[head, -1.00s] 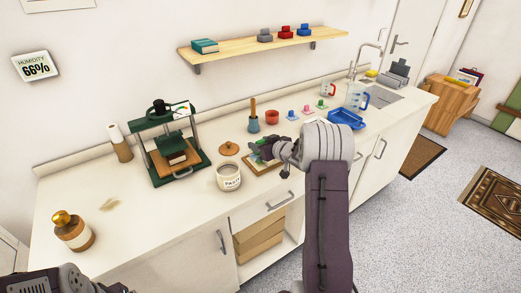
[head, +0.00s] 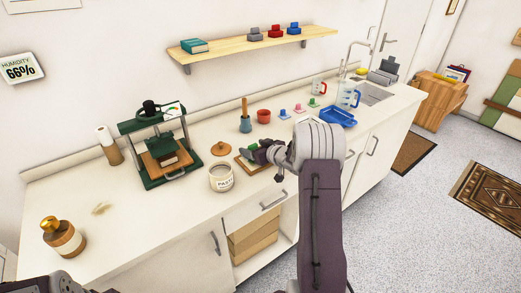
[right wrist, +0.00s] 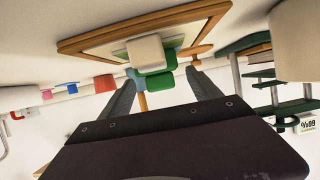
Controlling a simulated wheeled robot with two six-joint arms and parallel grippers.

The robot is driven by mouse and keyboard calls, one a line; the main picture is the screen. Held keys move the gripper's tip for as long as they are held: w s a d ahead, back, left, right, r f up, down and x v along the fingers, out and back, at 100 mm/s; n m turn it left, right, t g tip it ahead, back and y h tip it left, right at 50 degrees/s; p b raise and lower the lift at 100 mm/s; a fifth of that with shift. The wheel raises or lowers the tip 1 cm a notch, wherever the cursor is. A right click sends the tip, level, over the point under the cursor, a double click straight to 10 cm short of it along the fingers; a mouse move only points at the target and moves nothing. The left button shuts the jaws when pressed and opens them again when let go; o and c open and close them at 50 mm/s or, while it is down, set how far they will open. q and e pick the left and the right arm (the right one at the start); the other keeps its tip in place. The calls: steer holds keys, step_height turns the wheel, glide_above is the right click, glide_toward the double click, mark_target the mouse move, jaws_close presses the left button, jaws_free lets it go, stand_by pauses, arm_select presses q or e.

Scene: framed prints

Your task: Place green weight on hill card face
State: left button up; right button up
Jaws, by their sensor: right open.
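The wooden-framed print (head: 240,162) lies on the counter, partly hidden by my right gripper. In the right wrist view, its frame (right wrist: 75,46) is at the top, with a pale and green card face inside. A green weight (right wrist: 158,80) shows between the fingertips, with a pale block (right wrist: 146,51) against it. Whether the weight touches the card I cannot tell. My right gripper (right wrist: 163,90) is open around the green weight, with gaps beside both fingers. Only part of my left arm shows at the head view's bottom left; its gripper is out of view.
A paste jar (head: 221,178) stands close left of the print, with a round lid (head: 221,149) behind. A green press (head: 160,150) is farther left. A blue tray (head: 338,118) lies to the right. The front left counter is mostly clear.

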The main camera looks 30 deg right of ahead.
steer(key=p+v, duration=0.1)
steer(key=v, duration=1)
steer(key=shift+s, duration=0.1)
steer(key=w+a+r+n+y+p, duration=0.1)
steer(key=w+a+r+n+p, duration=0.15)
steer(key=a+r, duration=0.45)
steer(key=w+a+r+n+y+p, duration=0.1)
steer(key=a+r+y+p, duration=0.2)
steer(key=a, duration=0.9)
steer(key=s+f+m+g+h, duration=0.1)
steer(key=s+f+g, duration=0.3)
steer(key=s, duration=0.4)
steer(key=s+a+f+m+g+h+p, duration=0.1)
steer(key=s+f+g, duration=0.3)
steer(key=s, duration=0.4)
steer(key=s+f+m+g+h, duration=0.2)
steer(key=s+f+g, duration=0.2)
steer(key=s, duration=0.5)
steer(key=shift+a+h+p, duration=0.35)
steer(key=shift+h+p, duration=0.05)
